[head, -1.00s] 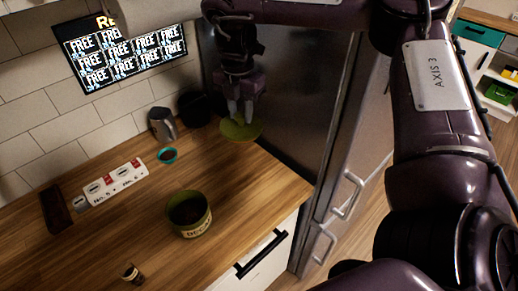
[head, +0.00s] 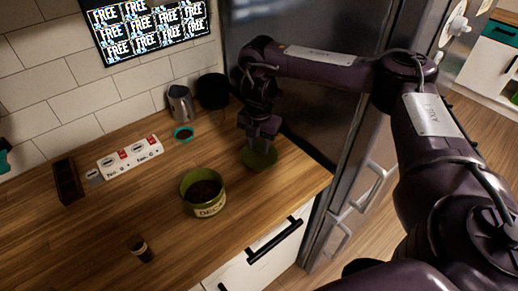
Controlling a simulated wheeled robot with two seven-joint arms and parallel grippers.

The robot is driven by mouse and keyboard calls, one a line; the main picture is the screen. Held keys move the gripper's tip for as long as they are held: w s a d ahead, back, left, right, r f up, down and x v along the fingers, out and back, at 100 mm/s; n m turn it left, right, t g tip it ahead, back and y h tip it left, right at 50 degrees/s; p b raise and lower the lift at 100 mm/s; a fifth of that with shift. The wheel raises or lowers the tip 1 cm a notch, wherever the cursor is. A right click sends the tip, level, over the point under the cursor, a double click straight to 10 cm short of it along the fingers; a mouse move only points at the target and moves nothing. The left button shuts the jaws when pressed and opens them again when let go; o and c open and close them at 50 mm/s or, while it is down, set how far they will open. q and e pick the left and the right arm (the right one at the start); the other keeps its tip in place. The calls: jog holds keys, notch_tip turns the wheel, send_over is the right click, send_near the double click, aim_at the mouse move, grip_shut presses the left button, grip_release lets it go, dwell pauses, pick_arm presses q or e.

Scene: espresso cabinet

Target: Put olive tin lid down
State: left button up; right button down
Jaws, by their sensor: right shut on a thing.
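The olive tin lid (head: 259,160) is a round green disc low over the right part of the wooden counter, to the right of the tin. My right gripper (head: 260,145) points down and is shut on the lid from above. I cannot tell whether the lid touches the counter. The olive tin (head: 204,193) stands upright and open, labelled "DECAF", with dark contents showing inside.
A steel jug (head: 181,104), a dark round canister (head: 212,91) and a small teal ring-shaped item (head: 184,134) stand at the back. A white numbered block (head: 130,157), a dark wooden box (head: 68,181) and a small dark jar (head: 142,250) are also on the counter. The fridge (head: 300,85) bounds the right.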

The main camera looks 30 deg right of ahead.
aim_at(259, 147)
jog(key=shift+f, duration=0.7)
jog(key=shift+f, duration=0.15)
jog(key=c, duration=1.1)
grip_release()
notch_tip(259, 147, up, 12)
jog(key=p, duration=0.3)
jog(key=shift+r, duration=0.25)
